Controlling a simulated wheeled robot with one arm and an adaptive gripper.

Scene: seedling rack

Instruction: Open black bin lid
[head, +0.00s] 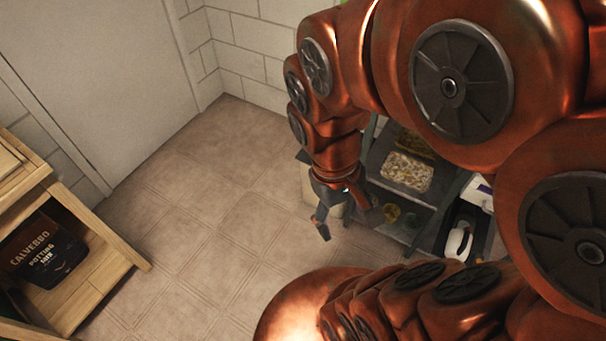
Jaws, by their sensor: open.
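A bin (306,188) with a pale beige body stands on the floor beside the rack, mostly behind my arm. A dark edge at its top (302,157) looks like the black lid, and it appears to be down. My gripper (343,214) points downward in front of the bin, with its fingers apart and nothing between them. The gripper and forearm hide much of the bin and lid. I cannot tell the exact gap between them, but I see no clear contact.
A dark rack (428,195) with a tray of pale material (407,171) stands right of the gripper. A black crate (448,228) holds a white bottle (458,241). A wooden shelf (105,268) with a potting mix bag (42,255) is at left. The tiled floor (215,210) between is clear.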

